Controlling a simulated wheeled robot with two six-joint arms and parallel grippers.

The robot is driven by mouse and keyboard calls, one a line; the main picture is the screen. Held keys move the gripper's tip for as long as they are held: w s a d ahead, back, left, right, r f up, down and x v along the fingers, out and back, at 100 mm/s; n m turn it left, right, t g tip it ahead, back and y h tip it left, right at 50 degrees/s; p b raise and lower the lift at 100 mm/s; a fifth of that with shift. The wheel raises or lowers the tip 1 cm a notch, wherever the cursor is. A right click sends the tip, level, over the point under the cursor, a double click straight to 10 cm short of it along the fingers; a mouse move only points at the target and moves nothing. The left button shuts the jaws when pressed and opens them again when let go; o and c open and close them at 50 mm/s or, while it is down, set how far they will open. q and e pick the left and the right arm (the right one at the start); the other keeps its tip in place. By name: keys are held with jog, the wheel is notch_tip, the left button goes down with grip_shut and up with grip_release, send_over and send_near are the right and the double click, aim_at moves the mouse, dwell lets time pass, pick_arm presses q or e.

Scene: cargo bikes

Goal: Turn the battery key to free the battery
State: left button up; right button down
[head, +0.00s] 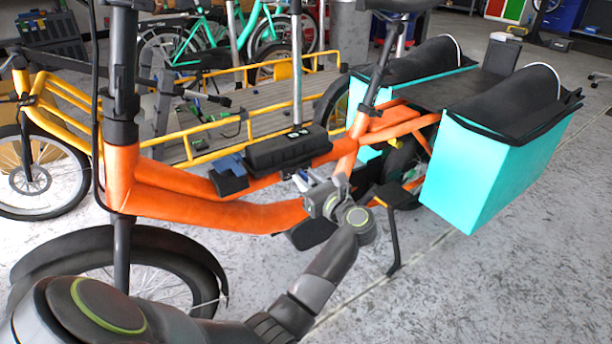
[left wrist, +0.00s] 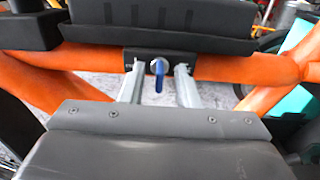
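The battery (head: 287,149) is a long black box on the orange frame tube of the cargo bike (head: 210,197). Its black underside (left wrist: 160,40) fills the top of the left wrist view. Below it, a black lock housing (left wrist: 202,62) on the tube holds a silver lock with a blue key (left wrist: 159,84) hanging down. My left gripper (left wrist: 160,70) is open, with one grey finger on each side of the key. Gaps show between the key and both fingers. In the head view my left gripper (head: 308,186) is beside the tube below the battery, and the key is hidden.
Turquoise panniers (head: 480,175) hang at the bike's rear on the right. A kickstand (head: 393,235) stands right of my arm. A yellow cargo bike (head: 215,130) is behind. A blue-and-black piece (head: 230,174) sits left of the battery. The floor at lower right is clear.

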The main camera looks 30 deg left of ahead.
pick_arm(q)
grip_shut()
dwell(0.3)
